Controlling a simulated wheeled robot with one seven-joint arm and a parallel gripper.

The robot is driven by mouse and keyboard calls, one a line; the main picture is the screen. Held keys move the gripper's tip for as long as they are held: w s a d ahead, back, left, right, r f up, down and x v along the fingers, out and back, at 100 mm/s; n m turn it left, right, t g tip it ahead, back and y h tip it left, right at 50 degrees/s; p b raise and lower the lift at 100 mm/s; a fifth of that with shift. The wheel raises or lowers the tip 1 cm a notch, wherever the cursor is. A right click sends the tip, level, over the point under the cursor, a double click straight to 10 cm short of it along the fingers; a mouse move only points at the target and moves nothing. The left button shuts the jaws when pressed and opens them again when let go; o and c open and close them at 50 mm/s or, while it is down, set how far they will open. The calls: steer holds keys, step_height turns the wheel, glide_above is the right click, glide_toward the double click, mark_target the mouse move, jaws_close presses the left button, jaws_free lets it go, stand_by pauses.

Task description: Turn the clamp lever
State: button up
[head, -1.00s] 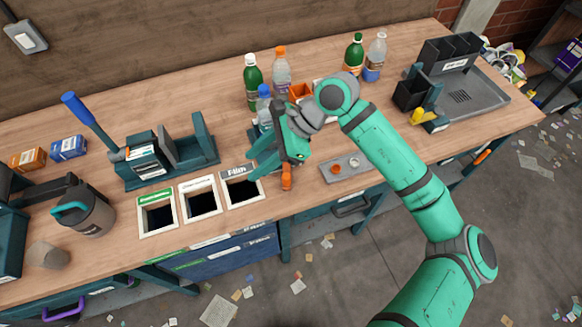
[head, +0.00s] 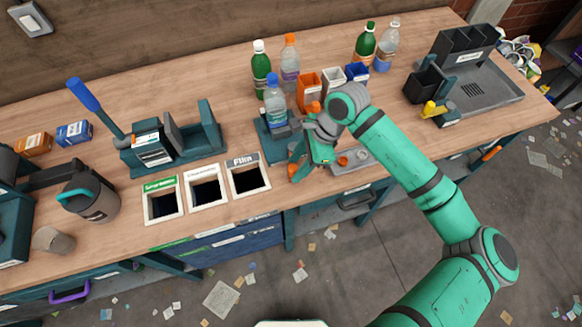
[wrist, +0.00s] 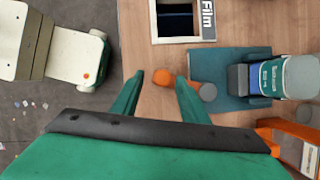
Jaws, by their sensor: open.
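The clamp (head: 272,146) is a teal fixture on the bench, holding a clear bottle with a blue cap (head: 275,108). Its lever has an orange end (head: 293,171), partly hidden by my gripper in the head view. In the wrist view the orange lever end (wrist: 162,77) shows between my fingertips, with a grey round part (wrist: 207,92) of the clamp beside the right finger. My gripper (head: 302,168) is open, pointing down at the lever; it also shows in the wrist view (wrist: 160,80). Contact between fingers and lever cannot be told.
Three framed bins (head: 205,187) are set in the bench left of the clamp. A grey tray with small parts (head: 352,161) lies to the right. Green and clear bottles (head: 261,68) and small orange, white and blue boxes (head: 309,86) stand behind. A blue-handled press (head: 160,150) is at left.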

steer(key=shift+a+x, duration=0.3)
steer(key=shift+x, duration=0.95)
steer(key=shift+r, duration=0.1)
